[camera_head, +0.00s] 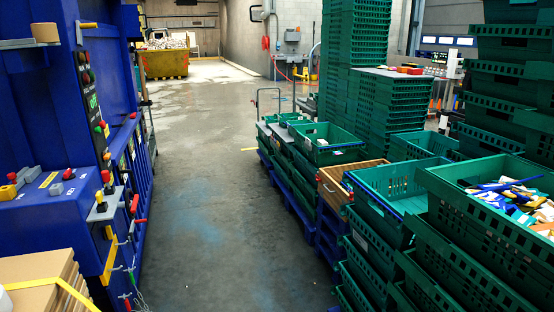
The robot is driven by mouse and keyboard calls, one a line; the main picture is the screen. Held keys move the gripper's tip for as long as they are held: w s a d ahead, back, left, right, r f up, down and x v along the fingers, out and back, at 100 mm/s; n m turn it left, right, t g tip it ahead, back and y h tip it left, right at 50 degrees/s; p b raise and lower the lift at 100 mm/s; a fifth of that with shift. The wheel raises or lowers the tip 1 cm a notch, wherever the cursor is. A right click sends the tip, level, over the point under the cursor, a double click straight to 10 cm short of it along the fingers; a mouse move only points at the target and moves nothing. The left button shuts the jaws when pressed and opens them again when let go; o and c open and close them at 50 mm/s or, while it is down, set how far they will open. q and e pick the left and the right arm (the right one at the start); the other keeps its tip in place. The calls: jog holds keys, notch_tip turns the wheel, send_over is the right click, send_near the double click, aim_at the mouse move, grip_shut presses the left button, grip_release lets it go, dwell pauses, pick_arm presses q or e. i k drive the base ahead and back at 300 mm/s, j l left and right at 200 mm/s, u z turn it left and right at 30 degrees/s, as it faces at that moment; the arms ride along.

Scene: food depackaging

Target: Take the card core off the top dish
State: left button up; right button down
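A tan card core (45,32), a short ring-like cylinder, stands at the top left, on the upper part of the blue machine. It rests at the right end of a thin grey dish (16,44) that juts out from the machine. The core's underside and most of the dish's surface are hidden at this low viewing angle. Neither of my grippers can be made out in the head view.
Small lever-like items lie on a lower grey plate (105,212). Strapped cardboard (38,272) sits at bottom left. Green crates (470,215) are stacked along the right, one filled with colourful packs. The concrete aisle (205,200) between is clear. A yellow skip (165,64) stands far back.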

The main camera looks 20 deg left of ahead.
aim_at(43, 32)
jog(key=i+u, duration=0.25)
jog(key=u, duration=0.15)
jog(key=i+u, duration=0.25)
jog(key=u, duration=0.15)
jog(key=i+l+u, duration=0.1)
jog(key=i+u, duration=0.15)
jog(key=u, duration=0.15)
jog(key=i+l+u, duration=0.2)
jog(key=u, duration=0.2)
jog(key=i+l+u, duration=0.3)
jog(key=u, duration=0.2)
jog(key=i+l+u, duration=0.45)
jog(key=l, duration=0.6)
jog(key=i+l+z, duration=0.15)
jog(key=l, duration=0.4)
jog(key=l+z, duration=0.15)
jog(key=l, duration=0.2)
